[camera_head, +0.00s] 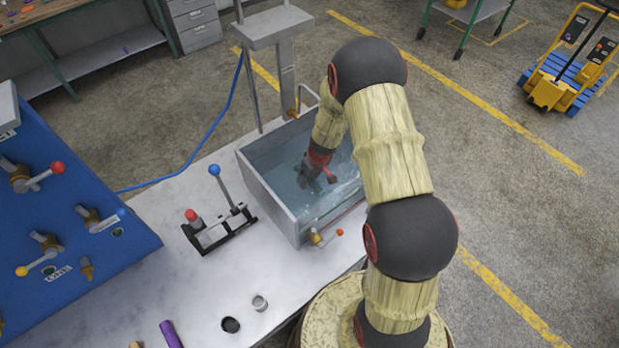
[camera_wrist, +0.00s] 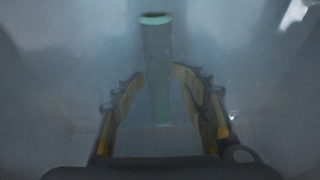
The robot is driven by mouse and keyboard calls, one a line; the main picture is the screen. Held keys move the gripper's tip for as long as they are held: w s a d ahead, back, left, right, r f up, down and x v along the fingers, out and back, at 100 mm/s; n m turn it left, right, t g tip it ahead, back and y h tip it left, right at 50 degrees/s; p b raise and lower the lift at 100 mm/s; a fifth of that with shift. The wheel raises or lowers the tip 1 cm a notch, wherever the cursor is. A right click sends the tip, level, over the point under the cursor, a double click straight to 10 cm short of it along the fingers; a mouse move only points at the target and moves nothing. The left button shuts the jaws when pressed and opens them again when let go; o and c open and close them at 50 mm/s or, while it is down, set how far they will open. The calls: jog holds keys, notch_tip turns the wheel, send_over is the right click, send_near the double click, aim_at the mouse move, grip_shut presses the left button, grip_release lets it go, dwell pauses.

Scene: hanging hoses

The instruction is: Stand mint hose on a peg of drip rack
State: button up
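The mint hose (camera_wrist: 157,80) shows in the wrist view as a pale green tube with its open, rimmed end at the top of the picture. My gripper (camera_wrist: 157,72) has its fingertips against both sides of the hose, seen through murky water. In the head view my gripper (camera_head: 314,176) is down in the water of a grey tank (camera_head: 267,192), and the hose cannot be made out there.
A blue valve panel (camera_head: 75,200) fills the left side. A purple tube (camera_head: 171,334), a black cup (camera_head: 230,325) and a grey cup (camera_head: 260,303) are near the table's front. The pale tabletop (camera_head: 190,280) is clear between them. A tap stands over the tank's back.

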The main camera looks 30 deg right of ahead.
jog(key=a+p+v, duration=0.1)
jog(key=p+v, duration=0.1)
jog(key=v, duration=1.1)
notch_tip(320, 180, up, 11)
send_over(315, 184)
jog(key=s+a, duration=0.1)
jog(key=a, duration=0.3)
jog(key=s+a+r+t, duration=0.1)
jog(key=s+a+r, duration=0.15)
jog(key=r, duration=0.25)
jog(key=s+a+r, duration=0.2)
jog(key=s+r, duration=0.1)
jog(key=r, duration=0.2)
jog(key=s+a+r+m, duration=0.1)
jog(key=s+r, duration=0.4)
jog(key=s, duration=0.3)
jog(key=s+a+r+m+t, duration=0.1)
jog(key=s+a+r, duration=0.1)
jog(key=s+r, duration=0.4)
jog(key=s, duration=0.3)
jog(key=shift+s+a+t+h, duration=0.3)
